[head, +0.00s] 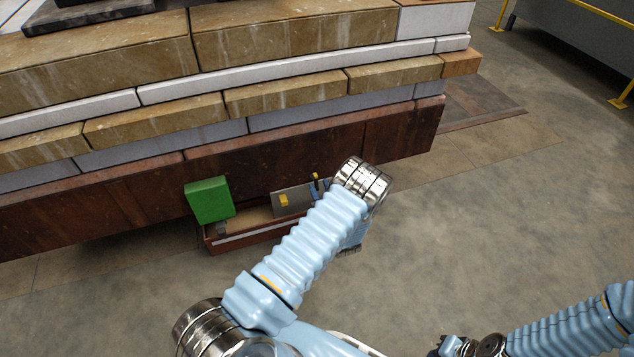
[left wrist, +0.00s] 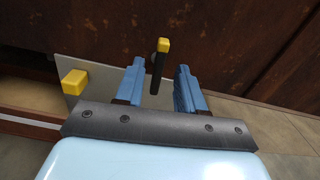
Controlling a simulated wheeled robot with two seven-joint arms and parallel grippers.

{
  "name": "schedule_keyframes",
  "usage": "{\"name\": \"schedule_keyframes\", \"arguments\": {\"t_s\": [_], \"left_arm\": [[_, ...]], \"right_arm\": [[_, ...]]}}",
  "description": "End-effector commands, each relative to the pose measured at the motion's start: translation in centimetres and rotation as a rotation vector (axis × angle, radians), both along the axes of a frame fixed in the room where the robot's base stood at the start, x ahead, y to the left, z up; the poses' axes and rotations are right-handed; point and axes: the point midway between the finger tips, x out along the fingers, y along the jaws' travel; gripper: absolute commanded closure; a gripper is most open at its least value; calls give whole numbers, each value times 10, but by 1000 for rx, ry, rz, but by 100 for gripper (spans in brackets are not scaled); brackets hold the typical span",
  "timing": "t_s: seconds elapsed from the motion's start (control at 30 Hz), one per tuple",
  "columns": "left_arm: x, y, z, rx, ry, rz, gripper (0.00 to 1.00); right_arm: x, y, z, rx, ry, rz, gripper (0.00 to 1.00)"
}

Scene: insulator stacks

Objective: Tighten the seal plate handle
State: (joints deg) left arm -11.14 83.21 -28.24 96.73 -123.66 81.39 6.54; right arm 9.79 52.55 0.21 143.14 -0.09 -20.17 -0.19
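The seal plate (head: 292,200) is a thin grey plate low in front of the stack, with a yellow block (head: 284,201) on its face. It also shows in the left wrist view (left wrist: 100,80). The handle, a dark bar with a yellow tip (head: 315,177), stands up beside it. In the left wrist view the handle (left wrist: 163,46) appears in the gap between the two blue fingers, touching neither visibly. My left gripper (left wrist: 160,68) is open; my arm partly hides it in the head view. My right gripper (head: 450,346) is barely seen at the bottom edge.
A brown open box (head: 235,243) holds the plate area, with a green block (head: 208,200) at its left. Behind it rises a dark rusty beam (head: 300,146) under stacked tan and white slabs. The concrete floor (head: 480,235) to the right is clear.

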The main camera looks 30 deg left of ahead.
Motion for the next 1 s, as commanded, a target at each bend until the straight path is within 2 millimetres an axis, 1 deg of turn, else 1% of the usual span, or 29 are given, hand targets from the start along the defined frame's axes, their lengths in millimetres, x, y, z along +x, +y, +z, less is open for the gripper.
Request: {"name": "schedule_keyframes", "arguments": {"t_s": [0.03,0.2,0.33,0.57,0.6,0.67,0.83,1.0], "left_arm": [[6,8,-1,-1,-1,2,62],[19,24,-1,-2,0,2,62],[24,28,0,-1,0,1,62],[24,29,0,-1,1,1,62],[24,28,0,-1,1,1,65],[24,28,0,-2,1,1,74],[24,28,0,-2,1,1,100],[24,28,0,-1,2,1,100]], "right_arm": [[0,0,-2,0,0,0,100],[0,0,-3,1,1,0,100],[0,0,-4,1,1,0,100],[0,0,-3,1,1,0,100],[0,0,-3,1,1,0,100],[0,0,-3,1,1,0,100],[0,0,-3,1,1,0,100],[0,0,-4,1,1,0,100]]}}
